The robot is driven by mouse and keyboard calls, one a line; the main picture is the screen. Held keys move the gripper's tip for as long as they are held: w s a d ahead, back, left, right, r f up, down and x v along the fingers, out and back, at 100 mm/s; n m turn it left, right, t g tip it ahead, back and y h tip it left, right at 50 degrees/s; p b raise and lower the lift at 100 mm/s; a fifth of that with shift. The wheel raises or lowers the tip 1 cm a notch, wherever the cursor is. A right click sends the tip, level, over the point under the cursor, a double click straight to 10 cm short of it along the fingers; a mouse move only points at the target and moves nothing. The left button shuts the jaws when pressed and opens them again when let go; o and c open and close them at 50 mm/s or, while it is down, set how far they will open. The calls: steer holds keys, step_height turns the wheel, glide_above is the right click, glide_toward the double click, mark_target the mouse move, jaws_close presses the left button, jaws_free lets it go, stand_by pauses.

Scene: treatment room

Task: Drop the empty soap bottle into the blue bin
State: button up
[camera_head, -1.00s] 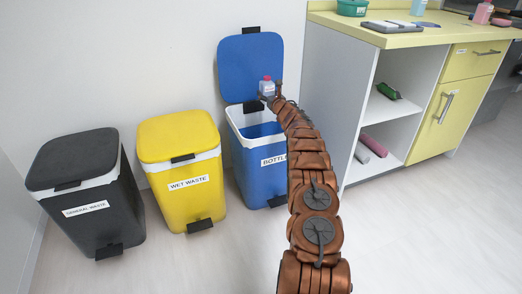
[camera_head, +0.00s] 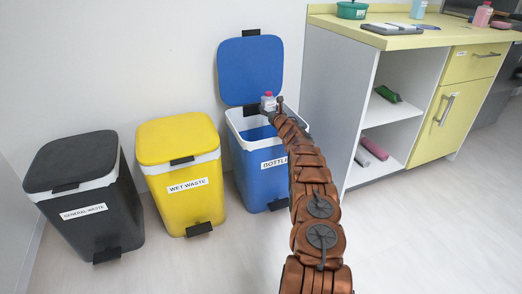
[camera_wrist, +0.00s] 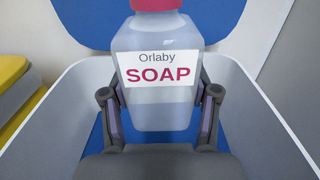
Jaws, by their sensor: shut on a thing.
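The soap bottle (camera_wrist: 160,105) is a clear, pale bottle with a reddish cap and a label reading "Orlaby SOAP". My gripper (camera_wrist: 160,118) is shut on it, one finger on each side, and the bottle is upright. In the head view the bottle (camera_head: 268,102) is small, at the end of my arm, over the opening of the blue bin (camera_head: 262,175). The bin's blue lid (camera_head: 250,70) stands open against the wall, and its front label is partly hidden by my arm. In the wrist view the bin's pale rim (camera_wrist: 262,105) runs along both sides of the bottle.
A yellow wet waste bin (camera_head: 180,170) and a dark general waste bin (camera_head: 85,195) stand to the left, both lids shut. A white and yellow cabinet (camera_head: 340,110) with an open shelf is close on the right. Pale floor is clear in front.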

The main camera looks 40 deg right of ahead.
steer(key=o, duration=1.1)
steer(key=shift+o, duration=0.2)
steer(key=shift+s, duration=0.1)
steer(key=shift+s+a+r, duration=0.2)
steer(key=shift+s, duration=0.05)
steer(key=v, duration=1.1)
steer(key=shift+f, duration=0.2)
steer(key=shift+s, duration=0.1)
